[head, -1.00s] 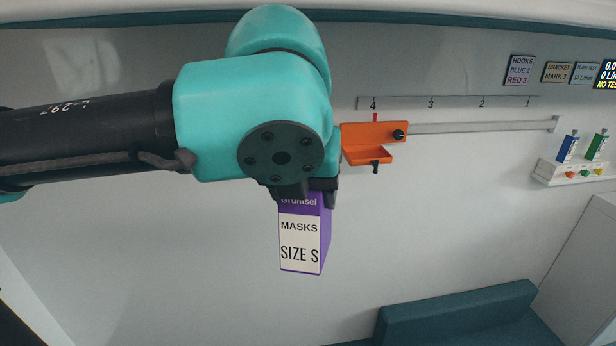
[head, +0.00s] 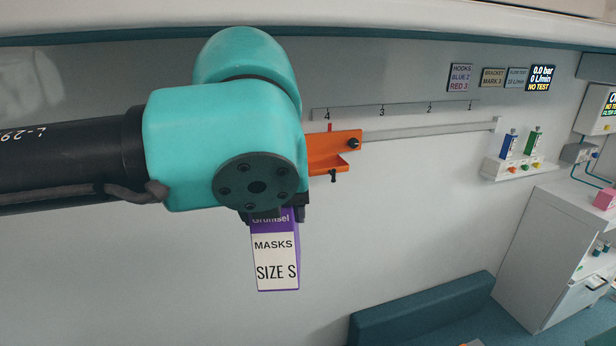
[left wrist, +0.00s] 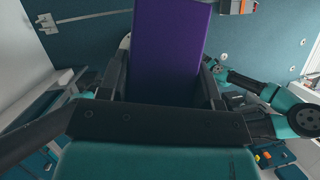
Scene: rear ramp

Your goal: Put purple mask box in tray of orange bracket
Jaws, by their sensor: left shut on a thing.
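The purple mask box (head: 275,255), with a white label reading MASKS SIZE S, hangs upright below my left gripper (head: 275,212). My left gripper is shut on its top end. In the left wrist view the purple box (left wrist: 170,45) fills the space between the fingers (left wrist: 165,95). The orange bracket (head: 347,140) sits on the wall rail near mark 4, with its small tray (head: 328,163) on the lower part. The left part of the bracket is hidden behind my left wrist. The box is below and to the left of the tray, apart from it in the picture. My right gripper cannot be made out.
The grey rail (head: 430,129) runs right from the bracket under a numbered strip (head: 400,108). A white wall panel (head: 512,168) with blue and green flowmeters is further right. A teal bench (head: 420,312) stands below. The wall between is bare.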

